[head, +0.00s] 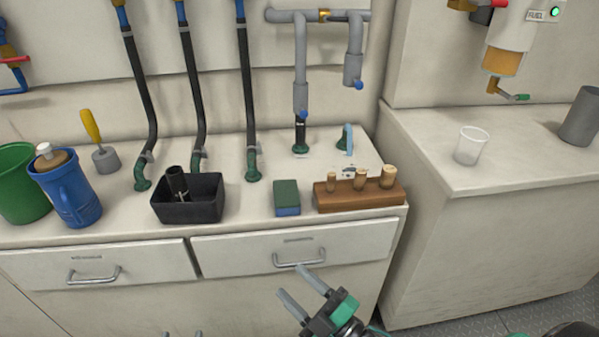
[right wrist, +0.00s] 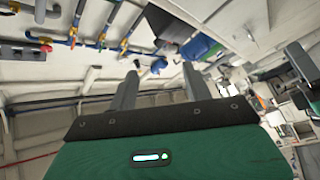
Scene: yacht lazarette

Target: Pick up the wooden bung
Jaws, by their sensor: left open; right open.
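Several tapered wooden bungs stand in a brown wooden block (head: 358,201) at the right end of the counter: a small one (head: 331,180), a middle one (head: 360,180) and a larger one (head: 388,177). My right gripper (head: 290,280) is open and empty in front of the right drawer, below and left of the block. Its two fingers also show in the right wrist view (right wrist: 160,85), with nothing between them. Of my left gripper (head: 184,333), only what look like two fingertips show at the bottom edge, spread apart.
A green and blue sponge (head: 287,197) lies just left of the block. A black bin (head: 187,203), a blue jug (head: 66,190) and a green bucket (head: 22,182) stand further left. Pipes and taps (head: 301,70) rise behind. A clear cup (head: 470,145) stands on the right counter.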

